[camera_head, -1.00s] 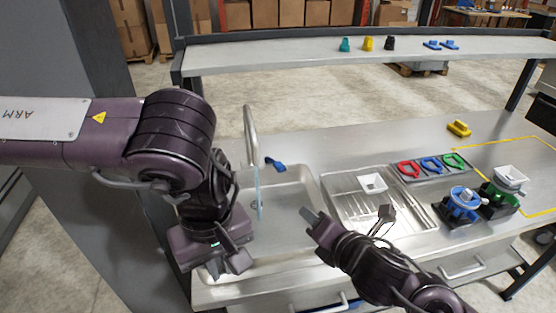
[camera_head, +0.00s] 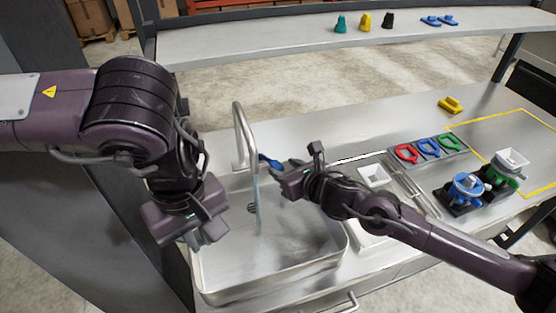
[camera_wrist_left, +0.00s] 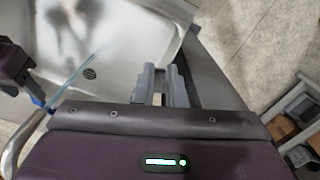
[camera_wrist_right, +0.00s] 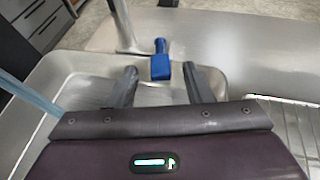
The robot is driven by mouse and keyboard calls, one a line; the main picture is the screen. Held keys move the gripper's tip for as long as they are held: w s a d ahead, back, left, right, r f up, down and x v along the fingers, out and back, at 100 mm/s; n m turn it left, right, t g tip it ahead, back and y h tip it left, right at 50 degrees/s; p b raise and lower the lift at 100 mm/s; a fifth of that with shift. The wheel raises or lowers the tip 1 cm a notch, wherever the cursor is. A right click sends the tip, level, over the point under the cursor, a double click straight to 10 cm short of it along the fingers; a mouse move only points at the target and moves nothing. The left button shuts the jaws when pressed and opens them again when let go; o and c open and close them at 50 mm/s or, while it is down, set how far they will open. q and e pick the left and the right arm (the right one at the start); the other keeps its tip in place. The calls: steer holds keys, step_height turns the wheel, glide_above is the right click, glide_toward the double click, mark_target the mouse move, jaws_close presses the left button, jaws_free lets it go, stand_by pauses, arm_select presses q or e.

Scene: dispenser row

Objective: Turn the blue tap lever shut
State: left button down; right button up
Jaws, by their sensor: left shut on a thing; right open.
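The blue tap lever (camera_head: 268,161) sits at the base of the curved metal tap (camera_head: 240,130) behind the sink. It shows plainly in the right wrist view (camera_wrist_right: 160,62), just beyond and between the fingertips. My right gripper (camera_head: 284,181) is open beside the lever, with no clear contact. A pale blue stream (camera_head: 257,205) hangs from the spout into the sink (camera_head: 300,262). My left gripper (camera_head: 207,238) is over the sink's left edge. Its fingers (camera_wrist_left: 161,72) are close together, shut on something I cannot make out.
The draining area with a white square cup (camera_head: 373,175) lies right of the sink, partly behind my right arm. A tray of red, blue and green rings (camera_head: 429,147) and two dispensers (camera_head: 465,189) stand farther right. A shelf (camera_head: 290,42) spans the back.

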mark_target(275, 162)
steer(key=shift+x, duration=1.7)
steer(key=shift+w, duration=0.1)
steer(key=shift+c, duration=0.2)
jaws_close()
